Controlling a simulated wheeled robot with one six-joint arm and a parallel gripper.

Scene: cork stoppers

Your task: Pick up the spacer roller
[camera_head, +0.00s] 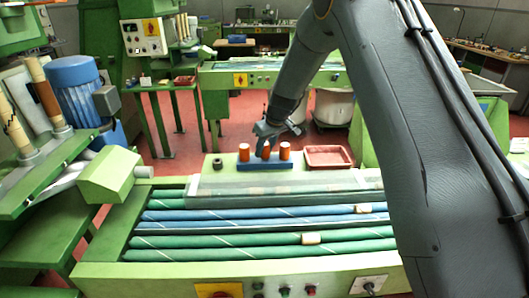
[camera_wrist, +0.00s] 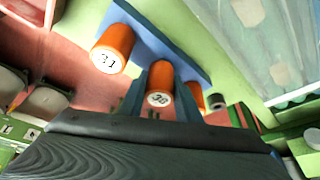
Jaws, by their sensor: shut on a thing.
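Three orange rollers stand in a row at a blue holder (camera_head: 258,165) on the far side of the machine. My gripper (camera_head: 266,141) comes down from above on the middle spacer roller (camera_head: 266,153). In the wrist view, my gripper's fingers (camera_wrist: 161,88) are shut on this roller (camera_wrist: 160,76), one on each side; its white end face carries a number that looks like 36. Another orange roller (camera_wrist: 112,48), marked 31, stands to its left, and the third (camera_wrist: 195,95) is partly hidden behind a finger. I cannot tell whether the held roller is clear of the holder (camera_wrist: 185,42).
A small dark ring-like part (camera_head: 217,163) stands left of the holder. A red tray (camera_head: 328,156) lies to the right. A clear cover (camera_head: 285,182) and green and blue rolls (camera_head: 260,228) lie in front.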

